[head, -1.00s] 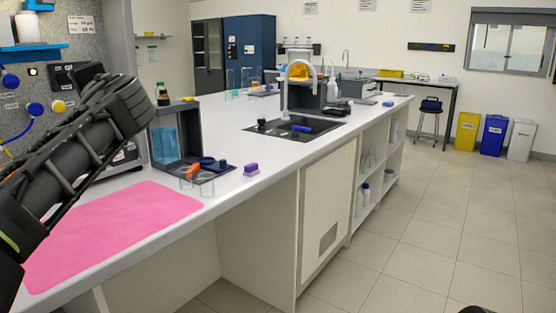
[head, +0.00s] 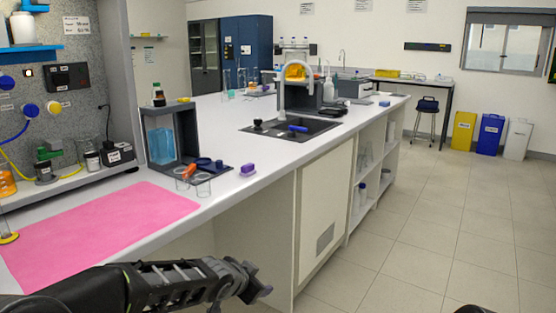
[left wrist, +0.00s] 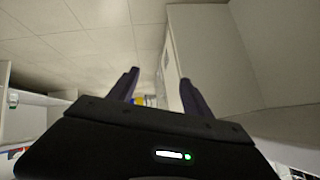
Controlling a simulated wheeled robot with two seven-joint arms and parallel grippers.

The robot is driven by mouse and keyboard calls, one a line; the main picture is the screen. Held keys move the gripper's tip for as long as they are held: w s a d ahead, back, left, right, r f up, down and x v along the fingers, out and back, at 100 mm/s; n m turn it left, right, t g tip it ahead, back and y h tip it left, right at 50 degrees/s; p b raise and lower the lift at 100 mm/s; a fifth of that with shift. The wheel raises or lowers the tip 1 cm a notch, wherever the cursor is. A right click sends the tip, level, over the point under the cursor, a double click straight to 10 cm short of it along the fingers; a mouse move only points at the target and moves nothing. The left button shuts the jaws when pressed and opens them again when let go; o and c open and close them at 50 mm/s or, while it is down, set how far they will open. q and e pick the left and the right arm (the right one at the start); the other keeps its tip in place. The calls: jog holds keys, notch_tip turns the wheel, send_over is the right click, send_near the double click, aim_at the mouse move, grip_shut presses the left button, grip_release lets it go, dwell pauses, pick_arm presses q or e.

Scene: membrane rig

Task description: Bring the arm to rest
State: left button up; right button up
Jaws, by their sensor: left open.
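My left arm comes in along the bottom of the head view, low in front of the bench. Its left gripper (head: 262,284) points right and is open, with nothing between the fingers. In the left wrist view the two fingers (left wrist: 158,88) stand apart, with floor tiles and a pale cabinet panel beyond them. The gripper is clear of the bench (head: 240,205) and below its top in the picture. My right gripper is not in view; only a dark bit shows at the bottom right edge of the head view.
A pink mat (head: 95,235) lies on the bench's near end. A sink (head: 290,129) is farther along. The tiled floor (head: 420,210) at right is clear.

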pick_arm(q)
jog(key=s+d+f+n+g+h, duration=0.1)
jog(key=s+f+n+g, duration=0.15)
jog(key=s+f, duration=0.8)
jog(key=s+f+n+g, duration=0.1)
jog(key=s+f+n, duration=0.45)
jog(key=f, duration=0.75)
jog(key=s+a+f+n+g, duration=0.15)
jog(key=s+f, duration=0.25)
jog(key=s, duration=0.4)
jog(key=s+f+n+g, duration=0.15)
jog(key=s+f, duration=0.25)
jog(key=s, duration=0.4)
jog(key=s+a+f+g, duration=0.1)
jog(key=s+f+g, duration=0.1)
jog(key=s+f, duration=0.35)
notch_tip(320, 180, up, 19)
jog(key=s+p, duration=0.1)
jog(key=p, duration=1.6)
jog(key=shift+s, duration=0.3)
jog(key=shift+a, duration=0.1)
